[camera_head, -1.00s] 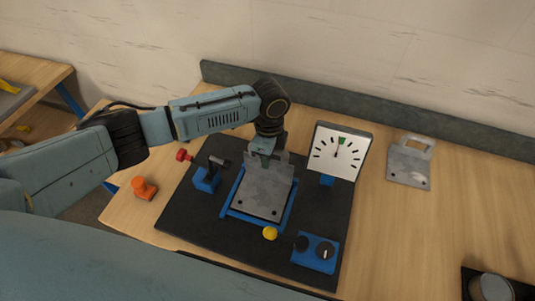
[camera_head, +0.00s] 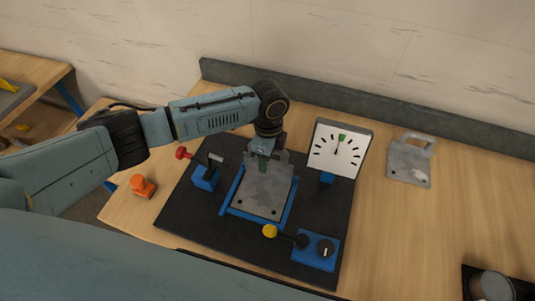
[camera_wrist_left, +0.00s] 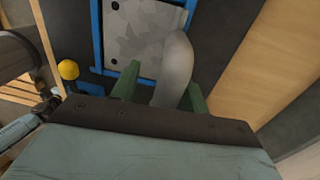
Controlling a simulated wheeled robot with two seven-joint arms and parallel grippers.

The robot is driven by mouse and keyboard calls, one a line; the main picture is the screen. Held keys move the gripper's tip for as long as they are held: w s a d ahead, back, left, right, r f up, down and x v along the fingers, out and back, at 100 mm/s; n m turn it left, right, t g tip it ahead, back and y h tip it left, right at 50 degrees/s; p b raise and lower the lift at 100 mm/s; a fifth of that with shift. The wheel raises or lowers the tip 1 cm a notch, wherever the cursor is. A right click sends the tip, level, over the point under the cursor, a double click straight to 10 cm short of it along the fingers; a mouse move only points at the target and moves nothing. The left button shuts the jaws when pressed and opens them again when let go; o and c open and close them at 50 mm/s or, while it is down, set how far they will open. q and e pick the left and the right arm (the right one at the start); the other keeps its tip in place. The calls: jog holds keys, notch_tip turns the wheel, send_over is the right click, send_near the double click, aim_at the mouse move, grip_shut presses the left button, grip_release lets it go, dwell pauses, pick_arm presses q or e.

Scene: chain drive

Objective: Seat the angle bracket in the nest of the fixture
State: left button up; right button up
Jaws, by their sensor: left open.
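The angle bracket (camera_head: 264,192) is a grey mottled metal plate with holes. It lies within the blue frame of the fixture (camera_head: 226,202) in the head view; I cannot tell whether it is fully down. In the left wrist view the bracket plate (camera_wrist_left: 140,38) lies between blue rails. My left gripper (camera_head: 263,158) is at the bracket's far end. In the left wrist view its green fingers (camera_wrist_left: 160,92) are open, on either side of the bracket's grey upright handle. Contact is hard to judge. My right gripper is not in view.
A second grey plate with a handle (camera_head: 410,160) lies on the table at right. A dial gauge (camera_head: 338,150) stands beside the fixture. A red-knobbed clamp (camera_head: 204,178), a yellow knob (camera_head: 270,231), a blue control box (camera_head: 317,251) and an orange object (camera_head: 142,186) are nearby.

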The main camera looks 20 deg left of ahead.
pick_arm(q)
jog(key=r, duration=0.4)
jog(key=r+b, duration=0.1)
jog(key=r, duration=0.4)
jog(key=w+r, duration=0.1)
jog(key=r, duration=0.3)
jog(key=shift+d+r, duration=0.1)
jog(key=shift+r, duration=0.25)
